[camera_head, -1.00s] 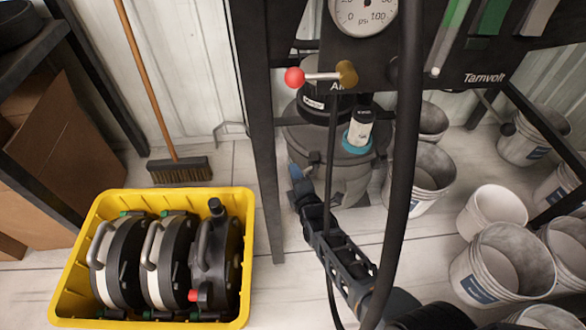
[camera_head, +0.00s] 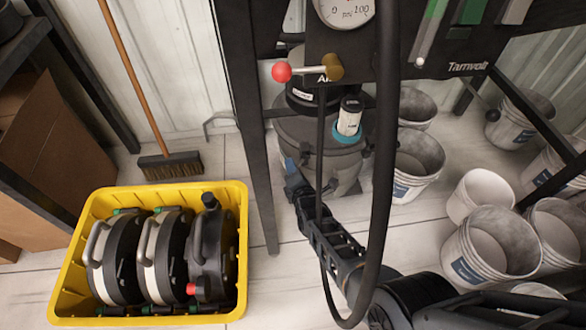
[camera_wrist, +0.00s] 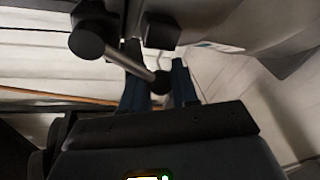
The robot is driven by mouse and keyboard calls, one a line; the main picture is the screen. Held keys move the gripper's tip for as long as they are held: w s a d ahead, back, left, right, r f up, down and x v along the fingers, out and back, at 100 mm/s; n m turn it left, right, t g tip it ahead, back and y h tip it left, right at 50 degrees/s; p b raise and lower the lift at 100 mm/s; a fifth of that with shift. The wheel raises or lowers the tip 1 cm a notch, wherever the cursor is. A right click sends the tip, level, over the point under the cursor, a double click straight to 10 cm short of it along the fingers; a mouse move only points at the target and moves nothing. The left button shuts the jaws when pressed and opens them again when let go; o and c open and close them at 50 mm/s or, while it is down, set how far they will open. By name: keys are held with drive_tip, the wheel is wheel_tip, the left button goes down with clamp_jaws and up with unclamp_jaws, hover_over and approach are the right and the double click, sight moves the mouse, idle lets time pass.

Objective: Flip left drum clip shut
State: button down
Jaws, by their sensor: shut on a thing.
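The grey drum (camera_head: 335,178) with its dark lid stands under the gauge panel. In the head view my gripper (camera_head: 290,168) is at the drum's left side, and its blue fingertips are close against the wall. In the wrist view the left drum clip (camera_wrist: 136,66) shows as a thin metal rod between a dark round pivot and a dark knob. The knob end is between the two blue fingers of my gripper (camera_wrist: 160,88), which are shut on it. The drum wall (camera_wrist: 225,25) fills the wrist view's upper right. The clip is too small to make out in the head view.
A black hose (camera_head: 384,170) hangs in front of the drum and across my arm. A dark frame post (camera_head: 243,130) stands left of the drum. A yellow crate (camera_head: 65,275) with round cases is at lower left. Several white buckets (camera_head: 480,195) stand at right.

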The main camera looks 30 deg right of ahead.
drive_tip(key=shift+s+d+f, duration=0.1)
drive_tip(key=shift+d, duration=0.15)
drive_tip(key=c, duration=1.2)
unclamp_jaws()
drive_tip(key=shift+c, duration=0.2)
drive_tip(key=o, duration=0.4)
drive_tip(key=shift+a, duration=0.1)
drive_tip(key=shift+c, duration=0.2)
drive_tip(key=shift+a, duration=0.1)
drive_tip(key=shift+s+r+p, duration=0.3)
drive_tip(key=shift+r+p, duration=0.05)
drive_tip(key=shift+p, duration=0.1)
drive_tip(key=p+v, duration=0.5)
drive_tip(key=v, duration=0.2)
drive_tip(key=shift+f, duration=0.15)
